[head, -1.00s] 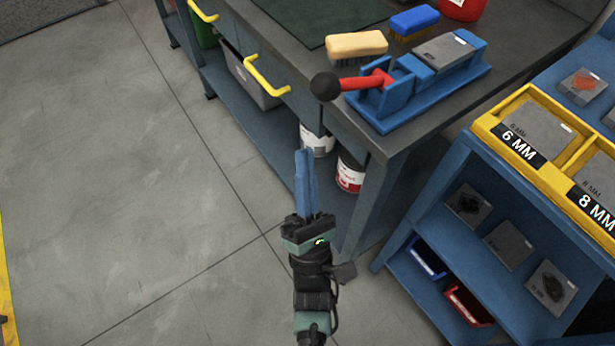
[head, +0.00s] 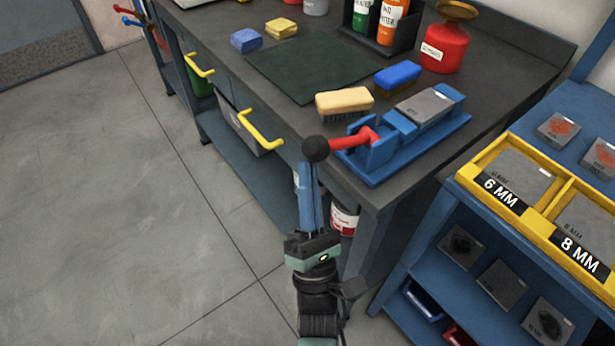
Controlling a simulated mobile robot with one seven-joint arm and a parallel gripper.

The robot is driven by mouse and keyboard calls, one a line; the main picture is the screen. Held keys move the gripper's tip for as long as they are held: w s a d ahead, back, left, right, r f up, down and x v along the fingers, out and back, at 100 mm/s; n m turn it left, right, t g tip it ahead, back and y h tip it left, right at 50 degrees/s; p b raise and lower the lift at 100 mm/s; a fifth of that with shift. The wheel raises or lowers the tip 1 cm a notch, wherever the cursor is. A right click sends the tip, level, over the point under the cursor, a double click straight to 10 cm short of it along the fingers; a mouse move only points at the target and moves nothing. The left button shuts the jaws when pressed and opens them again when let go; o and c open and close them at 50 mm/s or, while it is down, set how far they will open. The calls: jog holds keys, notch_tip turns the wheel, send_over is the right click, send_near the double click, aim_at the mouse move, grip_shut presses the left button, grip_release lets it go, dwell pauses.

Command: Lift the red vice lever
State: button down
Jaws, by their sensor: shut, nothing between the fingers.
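The red vice lever (head: 350,141) sticks out to the left from the blue vice (head: 385,152) at the bench's front corner. Its black ball end (head: 316,149) hangs out past the bench edge. The vice holds a grey metal plate (head: 425,106). My gripper (head: 311,170) has blue fingers, shut with nothing between them, pointing up the picture. The fingertips show just below the black ball in the picture; I cannot tell whether they touch it or are under it, as the ball overlaps them.
The dark workbench (head: 470,140) carries a tan brush (head: 344,102), a blue brush (head: 397,76) and a red can (head: 444,48). A yellow drawer handle (head: 260,130) juts out to the left. A blue shelf rack with yellow bins (head: 472,172) stands right. The floor at left is clear.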

aim_at(316, 149)
jog(key=r+m+g+h+p, duration=0.1)
jog(key=r+m+h+p, duration=0.1)
jog(key=p, duration=0.1)
jog(key=r+m+g+h+p, duration=0.1)
jog(key=r+m+h+p, duration=0.1)
jog(key=m+p, duration=0.1)
jog(key=d+r+m+g+h+p, duration=0.1)
jog(key=r+m+h+p, duration=0.1)
jog(key=h+p, duration=0.1)
jog(key=shift+w+r+m+p, duration=0.35)
jog(key=shift+m+p, duration=0.05)
jog(key=shift+p, duration=0.4)
jog(key=r+m+g+p, duration=0.1)
jog(key=p, duration=0.2)
jog(key=d+r+m+g+h+p, duration=0.1)
jog(key=p, duration=0.2)
jog(key=shift+w+m, duration=0.3)
jog(key=shift+w, duration=0.1)
jog(key=p, duration=0.1)
jog(key=m+g+p, duration=0.1)
jog(key=p, duration=0.1)
jog(key=shift+w+d+r, duration=0.25)
jog(key=shift+d+r, duration=0.15)
jog(key=shift+w+d+h+p, duration=0.1)
jog(key=shift+h+p, duration=0.2)
jog(key=shift+p, duration=0.5)
jog(key=shift+d+m+g, duration=0.15)
jog(key=shift+m+g, duration=0.15)
